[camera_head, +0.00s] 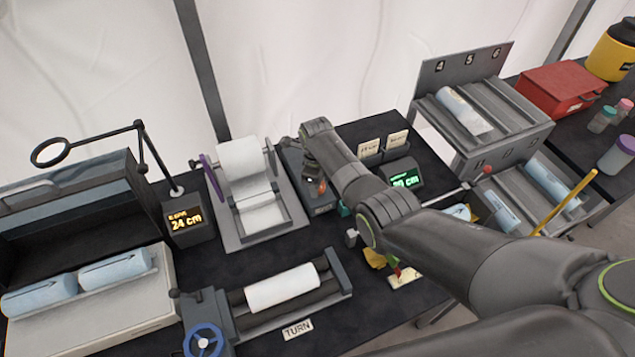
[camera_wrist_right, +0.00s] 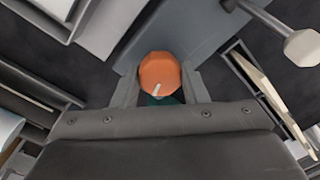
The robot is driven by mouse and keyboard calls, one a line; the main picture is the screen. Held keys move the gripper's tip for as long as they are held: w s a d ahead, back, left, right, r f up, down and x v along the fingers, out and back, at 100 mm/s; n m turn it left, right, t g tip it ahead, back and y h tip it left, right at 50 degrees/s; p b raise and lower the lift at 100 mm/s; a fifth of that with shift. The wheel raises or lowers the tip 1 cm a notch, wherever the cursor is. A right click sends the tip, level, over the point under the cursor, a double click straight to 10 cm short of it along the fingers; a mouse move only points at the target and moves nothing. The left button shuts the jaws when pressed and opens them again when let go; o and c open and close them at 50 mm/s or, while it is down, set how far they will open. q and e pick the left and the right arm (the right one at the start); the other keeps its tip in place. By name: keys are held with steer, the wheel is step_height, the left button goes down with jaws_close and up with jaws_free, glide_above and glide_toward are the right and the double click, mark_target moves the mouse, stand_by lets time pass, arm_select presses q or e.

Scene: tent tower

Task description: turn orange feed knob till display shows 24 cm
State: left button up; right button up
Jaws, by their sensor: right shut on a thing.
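The orange feed knob (camera_wrist_right: 160,71) sits between the fingers of my right gripper (camera_wrist_right: 161,82) in the right wrist view, a white mark on its face. My right gripper is shut on it. In the head view, my right gripper (camera_head: 317,182) points down at a grey box (camera_head: 318,207), with only a sliver of orange showing; the arm hides most of the knob. A green-lit display (camera_head: 404,180) right of the arm reads a number in cm, apparently 20, its first digit unclear. An orange-lit display (camera_head: 185,221) at left reads 24 cm. My left gripper is out of view.
A white roll (camera_head: 241,158) stands in a frame left of the gripper. A roller tray with a blue handwheel (camera_head: 203,342) is at the front. A grey rack (camera_head: 484,140) and a red box (camera_head: 561,89) stand at right. A ring on a jointed arm (camera_head: 50,152) is at left.

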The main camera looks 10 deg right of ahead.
steer(key=shift+w+r, duration=0.1)
steer(key=o, duration=1)
steer(key=shift+c, duration=0.2)
step_height(320, 180, up, 17)
steer(key=b, duration=0.1)
steer(key=shift+s+a+r, duration=0.15)
steer(key=shift+s+r, duration=0.05)
steer(key=shift+s, duration=0.2)
steer(key=shift+f, duration=0.15)
